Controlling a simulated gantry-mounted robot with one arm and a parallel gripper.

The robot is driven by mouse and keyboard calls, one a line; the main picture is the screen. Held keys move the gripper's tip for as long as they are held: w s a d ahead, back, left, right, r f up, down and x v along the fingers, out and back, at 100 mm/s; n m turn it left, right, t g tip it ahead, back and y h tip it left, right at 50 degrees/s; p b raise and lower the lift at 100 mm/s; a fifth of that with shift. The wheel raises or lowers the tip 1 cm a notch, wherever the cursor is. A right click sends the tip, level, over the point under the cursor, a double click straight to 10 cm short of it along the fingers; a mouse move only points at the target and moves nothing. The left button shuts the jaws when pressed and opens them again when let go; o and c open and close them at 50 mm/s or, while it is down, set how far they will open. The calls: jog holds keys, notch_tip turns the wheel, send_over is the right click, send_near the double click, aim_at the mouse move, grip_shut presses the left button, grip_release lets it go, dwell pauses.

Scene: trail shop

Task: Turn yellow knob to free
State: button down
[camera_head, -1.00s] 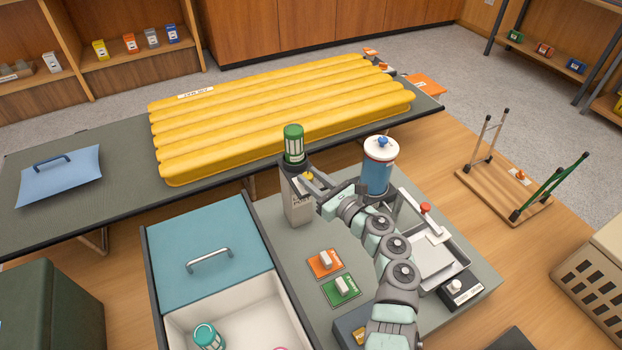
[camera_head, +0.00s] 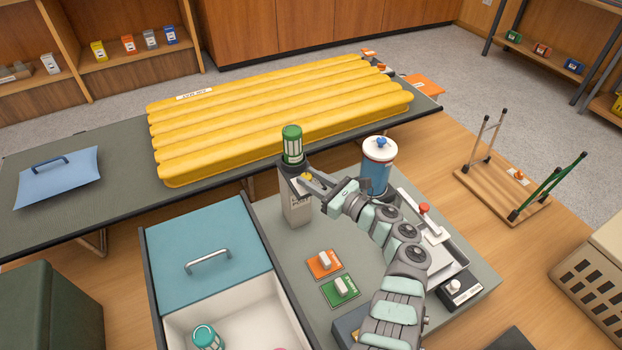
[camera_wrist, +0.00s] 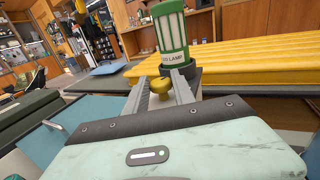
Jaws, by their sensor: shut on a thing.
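The yellow knob (camera_head: 306,177) sits on the upper part of a grey post (camera_head: 296,205). A green and white lamp (camera_head: 292,145) stands upright on top of this post. My gripper (camera_head: 304,181) reaches in from the right and is shut on the yellow knob. In the wrist view the knob (camera_wrist: 160,86) shows between my two fingers, with the lamp (camera_wrist: 171,35) just behind it. Any marking for the knob's positions is too small or hidden to read.
A white and blue canister (camera_head: 377,168) with a blue knob stands close to my wrist. Orange (camera_head: 324,263) and green (camera_head: 341,290) switches lie in front. A drawer unit (camera_head: 205,250) stands at left. A yellow air mattress (camera_head: 280,115) lies behind.

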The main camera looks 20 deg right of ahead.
jog(key=shift+f, duration=0.2)
jog(key=c, duration=1.5)
grip_release()
jog(key=o, duration=0.4)
jog(key=shift+r, duration=0.1)
jog(key=p+v, duration=0.2)
jog(key=v, duration=0.8)
jog(key=shift+s+p, duration=0.4)
jog(key=shift+d, duration=0.1)
